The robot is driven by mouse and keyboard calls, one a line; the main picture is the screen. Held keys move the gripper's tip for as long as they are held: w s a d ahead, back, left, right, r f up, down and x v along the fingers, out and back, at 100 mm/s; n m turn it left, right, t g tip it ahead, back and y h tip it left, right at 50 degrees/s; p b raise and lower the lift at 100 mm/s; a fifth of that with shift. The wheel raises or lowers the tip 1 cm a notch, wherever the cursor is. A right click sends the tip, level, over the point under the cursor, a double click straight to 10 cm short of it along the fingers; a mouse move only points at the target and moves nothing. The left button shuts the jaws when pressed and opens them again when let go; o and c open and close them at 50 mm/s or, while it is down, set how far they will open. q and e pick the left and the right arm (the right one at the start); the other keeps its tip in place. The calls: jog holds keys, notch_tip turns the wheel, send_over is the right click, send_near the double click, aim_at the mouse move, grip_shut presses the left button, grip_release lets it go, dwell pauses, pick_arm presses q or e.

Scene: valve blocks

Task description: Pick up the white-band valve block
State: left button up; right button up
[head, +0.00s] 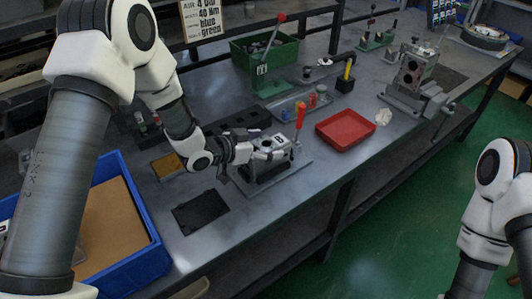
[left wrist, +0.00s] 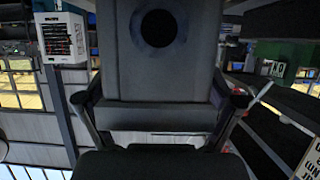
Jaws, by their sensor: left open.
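A silver-grey valve block (head: 272,144) with a dark opening sits on a dark clamp fixture with a red upright handle (head: 300,113) near the table's front edge. I cannot make out a white band on it for sure. My left gripper (head: 253,150) is open, at the block's left side. In the left wrist view a large dark grey block face with a round hole (left wrist: 158,62) fills the space between the open fingers (left wrist: 160,100); contact cannot be told. A similar grey block (head: 412,68) sits in a fixture farther right. My right gripper is out of view.
A red tray (head: 346,142) lies right of the fixture. A green bin (head: 242,57) and a green press (head: 270,86) stand behind. A blue bin (head: 163,258) is at the front left.

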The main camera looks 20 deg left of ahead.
pick_arm(q)
jog(key=shift+s+d+r, duration=0.1)
jog(key=shift+s+r, duration=0.05)
jog(key=shift+r, duration=0.05)
jog(key=c, duration=1.6)
grip_shut()
jog(key=shift+r, duration=0.1)
